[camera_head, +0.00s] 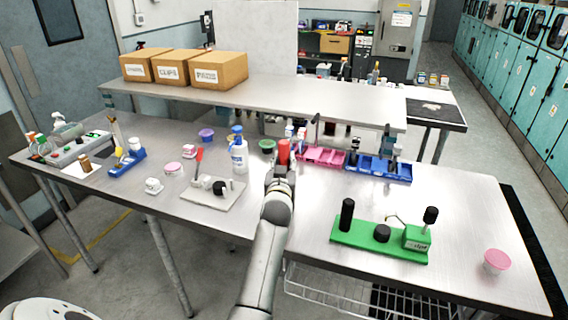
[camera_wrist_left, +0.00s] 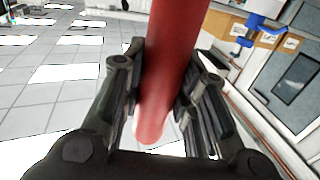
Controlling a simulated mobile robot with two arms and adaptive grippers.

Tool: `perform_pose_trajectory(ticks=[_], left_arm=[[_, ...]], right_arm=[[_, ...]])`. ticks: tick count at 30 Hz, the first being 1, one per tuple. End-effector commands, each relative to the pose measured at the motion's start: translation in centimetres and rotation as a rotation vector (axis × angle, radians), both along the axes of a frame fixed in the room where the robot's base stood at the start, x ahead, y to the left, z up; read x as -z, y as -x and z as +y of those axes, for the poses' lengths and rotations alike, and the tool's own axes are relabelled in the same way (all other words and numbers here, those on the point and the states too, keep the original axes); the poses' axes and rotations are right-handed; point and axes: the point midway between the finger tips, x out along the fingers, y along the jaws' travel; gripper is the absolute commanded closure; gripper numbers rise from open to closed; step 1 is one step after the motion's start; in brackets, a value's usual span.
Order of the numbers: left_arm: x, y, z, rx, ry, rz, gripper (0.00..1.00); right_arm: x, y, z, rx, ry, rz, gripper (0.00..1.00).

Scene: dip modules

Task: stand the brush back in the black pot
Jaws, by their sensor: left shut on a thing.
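My left gripper (camera_head: 282,172) is shut on a red rod-like thing (camera_head: 283,151), upright above the middle of the near table. In the left wrist view the red rod (camera_wrist_left: 165,65) runs between the two fingers (camera_wrist_left: 160,105), with its rounded paler end near the palm. I cannot tell whether it is the brush; no bristles show. A short black round thing (camera_head: 382,233) and a tall black cylinder (camera_head: 346,215) stand on a green base (camera_head: 365,247) to the right. Another small black thing (camera_head: 219,187) is on a pale plate (camera_head: 213,197). Which is the pot is unclear. My right gripper is not in view.
A white bottle with a blue cap (camera_head: 238,155) stands close left of the gripper. Pink (camera_head: 322,157) and blue (camera_head: 377,169) trays lie just right and behind. A pink-lidded cup (camera_head: 496,261) is at the far right. Bare tabletop lies between gripper and green base.

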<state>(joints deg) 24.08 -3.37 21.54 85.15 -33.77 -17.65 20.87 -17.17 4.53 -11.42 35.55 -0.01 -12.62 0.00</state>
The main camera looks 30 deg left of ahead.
Motion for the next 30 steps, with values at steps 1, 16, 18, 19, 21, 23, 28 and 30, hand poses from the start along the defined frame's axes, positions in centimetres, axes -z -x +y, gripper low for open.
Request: perform_pose_trajectory(ticks=[1,16,18,19,21,23,28,30], left_arm=[[-0.1,0.0,0.0,0.000,0.000,-0.001,1.00],[0.0,0.0,0.0,0.000,0.000,-0.001,0.47],[0.0,0.0,0.0,0.000,0.000,0.000,0.47],[0.0,0.0,0.0,0.000,0.000,0.000,0.47],[0.0,0.0,0.0,0.000,0.000,0.001,0.47],[0.0,0.1,-0.1,0.000,0.000,0.001,0.47],[0.1,1.4,-0.8,0.001,0.002,0.000,0.47],[0.1,2.3,-1.3,0.001,0.000,0.001,0.47]], right_arm=[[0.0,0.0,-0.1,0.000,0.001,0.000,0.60],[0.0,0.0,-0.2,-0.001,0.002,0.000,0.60],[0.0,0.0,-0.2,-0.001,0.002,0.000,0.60],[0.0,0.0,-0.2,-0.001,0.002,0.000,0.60],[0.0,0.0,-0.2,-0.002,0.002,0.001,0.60],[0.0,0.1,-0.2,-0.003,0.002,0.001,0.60],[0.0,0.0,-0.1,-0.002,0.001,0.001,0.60],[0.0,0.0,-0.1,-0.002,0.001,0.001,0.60]])
